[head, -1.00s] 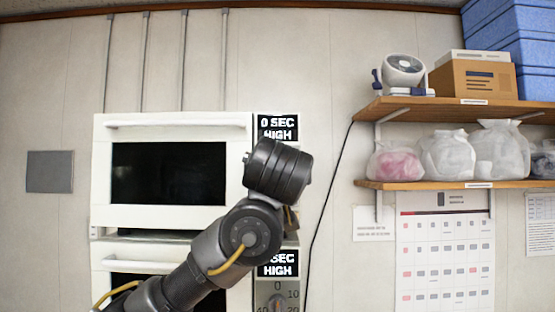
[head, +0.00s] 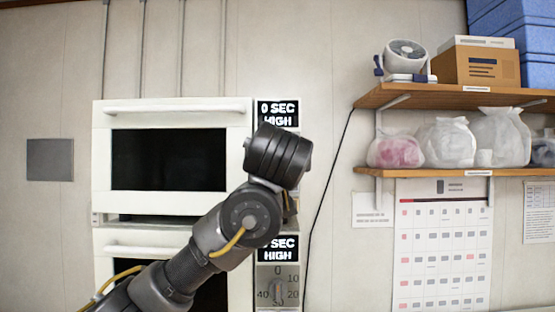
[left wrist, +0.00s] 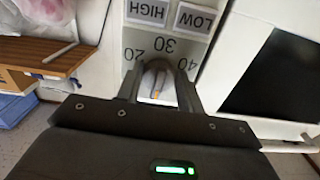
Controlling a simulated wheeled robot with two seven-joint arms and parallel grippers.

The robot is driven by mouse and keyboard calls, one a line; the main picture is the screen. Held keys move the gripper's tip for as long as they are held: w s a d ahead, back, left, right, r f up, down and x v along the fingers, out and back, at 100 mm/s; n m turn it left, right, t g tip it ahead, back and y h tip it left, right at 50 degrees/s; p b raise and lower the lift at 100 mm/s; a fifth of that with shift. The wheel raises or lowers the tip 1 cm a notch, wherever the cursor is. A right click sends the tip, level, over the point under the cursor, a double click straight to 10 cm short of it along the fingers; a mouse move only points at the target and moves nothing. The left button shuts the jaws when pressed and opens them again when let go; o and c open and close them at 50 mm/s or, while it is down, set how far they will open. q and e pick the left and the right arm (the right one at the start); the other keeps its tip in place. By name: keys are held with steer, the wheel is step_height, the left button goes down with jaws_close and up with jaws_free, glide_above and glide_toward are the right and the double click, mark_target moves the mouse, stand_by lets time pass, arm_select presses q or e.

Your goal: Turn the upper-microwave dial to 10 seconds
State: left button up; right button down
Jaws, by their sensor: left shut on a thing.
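The upper microwave (head: 170,104) is white with a dark window. Its display (head: 278,113) reads 0 SEC HIGH. My left arm's wrist (head: 278,155) covers its dial and my gripper in the head view. In the left wrist view, seen upside down, my left gripper (left wrist: 159,86) is shut on the grey dial (left wrist: 156,72), one finger on each side. The numbers 20, 30 and 40 show around the dial, with HIGH and LOW labels beyond. A small orange mark shows on the dial; where it points is unclear. My right gripper is not in view.
The lower microwave (head: 150,240) sits below, with its own display (head: 278,248) and dial (head: 277,291), partly behind my arm. Wooden shelves (head: 440,97) with bags, a fan and boxes stick out at the right. A black cable hangs between.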

arm_select(q)
steer(key=shift+a+r+m+b, duration=0.15)
steer(key=shift+m+b, duration=1.2)
steer(key=shift+m, duration=1.5)
steer(key=shift+a+r+m+b, duration=0.15)
steer(key=shift+m+b, duration=1.15)
steer(key=shift+m, duration=1.55)
steer(key=o, duration=1)
steer(key=shift+f, duration=0.1)
